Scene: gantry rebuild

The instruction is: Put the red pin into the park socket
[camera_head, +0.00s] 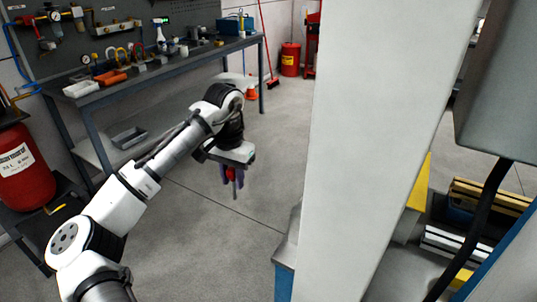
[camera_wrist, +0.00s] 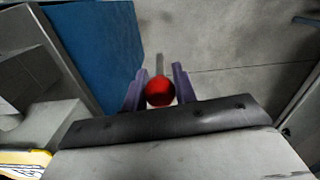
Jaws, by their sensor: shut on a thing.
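My gripper (camera_head: 232,174) is shut on the red pin (camera_head: 231,173) and holds it in the air above the open floor. The pin's grey shaft hangs straight down below the fingers in the head view. In the wrist view, the pin's round red head (camera_wrist: 160,91) sits between the two purple fingers of my gripper (camera_wrist: 159,86), with the grey shaft showing beyond it. I cannot make out the park socket in either view.
A tall pale column (camera_head: 385,140) blocks much of the right side. A workbench (camera_head: 170,68) with tools stands at the back left, and a red tank (camera_head: 28,165) at the far left. A blue panel (camera_wrist: 85,50) is close on the left in the wrist view. Grey floor is free below my gripper.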

